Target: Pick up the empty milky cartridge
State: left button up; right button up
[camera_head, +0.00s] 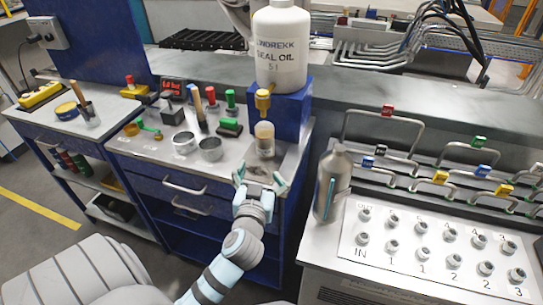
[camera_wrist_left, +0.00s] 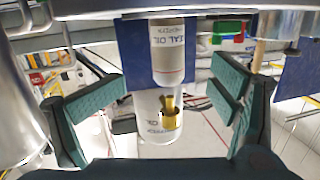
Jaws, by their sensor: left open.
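The milky cartridge (camera_head: 264,140) stands upright on the grey bench top, below the brass tap (camera_head: 263,100) of the white seal oil bottle (camera_head: 281,48). It looks translucent, with a paler upper part; I cannot tell whether it is empty. My left gripper (camera_head: 261,177) is open just in front of it, near the bench's front edge, with its fingers pointing towards it. In the left wrist view, the clear cartridge (camera_wrist_left: 150,128) shows between the two spread teal fingers, apart from both. The brass tap shows there in line with it. My right gripper is not in view.
A blue stand (camera_head: 292,115) holds the bottle behind the cartridge. A steel flask (camera_head: 332,185) stands to the right on the connector panel unit (camera_head: 430,250).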

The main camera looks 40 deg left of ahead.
aim_at(264, 135)
pick_arm(q)
jog(key=shift+n+t+y, duration=0.3)
jog(key=shift+t+y, duration=0.1)
jog(key=shift+t, duration=0.3)
jog(key=a+r, duration=0.2)
jog(key=r, duration=0.1)
jog(key=w+r, duration=0.1)
jog(key=r, duration=0.1)
jog(key=shift+a+p, duration=0.35)
jog(key=shift+a, duration=0.05)
jog(key=x, duration=0.4)
jog(key=shift+w+d+f, duration=0.2)
jog(key=shift+w+f, duration=0.1)
jog(key=shift+f, duration=0.1)
jog(key=x, duration=0.2)
jog(key=shift+w, duration=0.45)
jog(key=x, duration=0.2)
jog(key=shift+w+a+r, duration=0.15)
jog(key=shift+a, duration=0.25)
jog(key=shift+w+a, duration=0.15)
jog(key=shift+w, duration=0.2)
jog(key=c, duration=1.5)
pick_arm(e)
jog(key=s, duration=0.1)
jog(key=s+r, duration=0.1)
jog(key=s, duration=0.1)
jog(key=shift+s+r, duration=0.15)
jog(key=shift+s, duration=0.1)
